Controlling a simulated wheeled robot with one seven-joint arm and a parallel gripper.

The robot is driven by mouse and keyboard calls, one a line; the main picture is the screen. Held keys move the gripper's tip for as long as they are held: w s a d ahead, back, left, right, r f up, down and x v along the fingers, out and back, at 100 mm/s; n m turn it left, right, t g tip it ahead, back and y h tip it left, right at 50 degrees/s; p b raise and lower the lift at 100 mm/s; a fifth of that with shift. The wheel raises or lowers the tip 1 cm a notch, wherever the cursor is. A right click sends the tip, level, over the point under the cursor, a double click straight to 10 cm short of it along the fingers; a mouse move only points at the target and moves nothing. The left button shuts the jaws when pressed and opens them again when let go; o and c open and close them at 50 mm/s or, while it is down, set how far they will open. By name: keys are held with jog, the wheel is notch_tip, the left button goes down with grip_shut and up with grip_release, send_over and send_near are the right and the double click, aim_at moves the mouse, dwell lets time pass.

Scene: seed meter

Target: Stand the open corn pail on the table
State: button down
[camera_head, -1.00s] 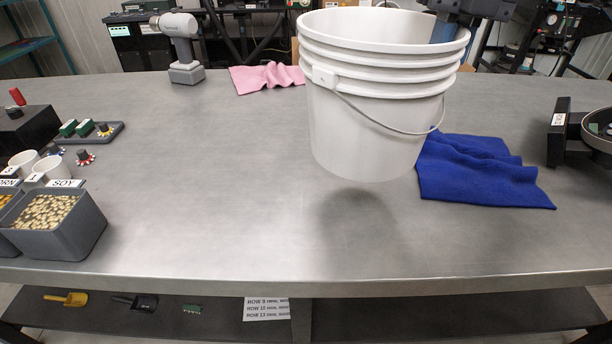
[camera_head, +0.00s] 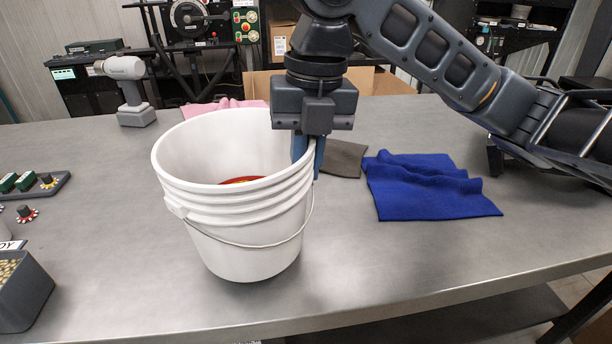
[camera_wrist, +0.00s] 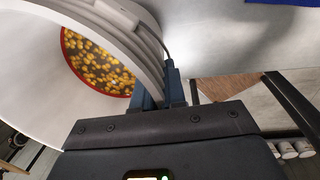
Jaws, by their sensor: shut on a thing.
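The white corn pail (camera_head: 240,235) is open, with a wire handle hanging down its front. In the head view it looks about upright over the front middle of the table (camera_head: 390,265). I cannot tell whether its base touches the tabletop. My gripper (camera_head: 308,158) is shut on the pail's right rim, one finger inside and one outside. Yellow corn kernels (camera_wrist: 95,65) within a red ring show inside the pail in the wrist view, where my gripper (camera_wrist: 165,92) pinches the wall (camera_wrist: 125,25).
A blue cloth (camera_head: 430,188) lies to the right and a dark grey cloth (camera_head: 345,158) behind the pail. A pink cloth (camera_head: 205,107) and a drill (camera_head: 130,92) are at the back left. A soy bin (camera_head: 25,295) is at the front left. Bare table surrounds the pail.

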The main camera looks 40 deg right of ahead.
jog(key=shift+f, duration=1.65)
jog(key=c, duration=1.2)
grip_release()
notch_tip(320, 180, up, 12)
jog(key=shift+s+d+p, duration=0.3)
jog(key=shift+d+p, duration=0.1)
jog(key=shift+d, duration=0.05)
